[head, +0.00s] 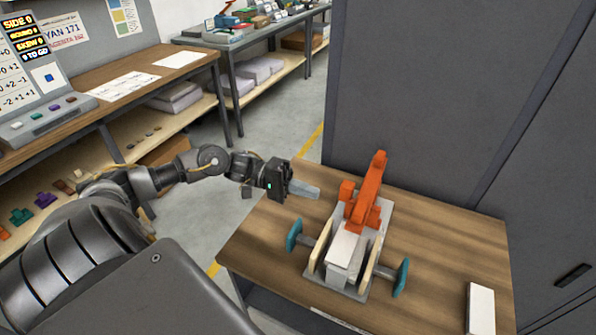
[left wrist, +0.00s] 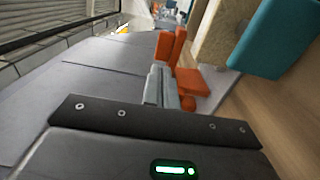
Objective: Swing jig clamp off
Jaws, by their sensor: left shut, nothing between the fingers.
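The jig stands on the wooden table in the head view, with a grey base plate (head: 352,288), two pale side plates and teal knobs (head: 293,234) on both sides. Its orange clamp (head: 366,196) rises at the back of the jig, its arm tilted upward. A pale block (head: 345,247) lies between the side plates. My left gripper (head: 304,190) is shut and empty, to the left of the orange clamp and apart from it in the head view. In the left wrist view the gripper fingers (left wrist: 161,88) show close in front of the orange clamp (left wrist: 190,80). My right gripper is not in view.
A white block (head: 480,308) lies at the table's right front. Grey cabinets (head: 430,100) stand right behind the table. A workbench (head: 130,85) with a control panel is at the left.

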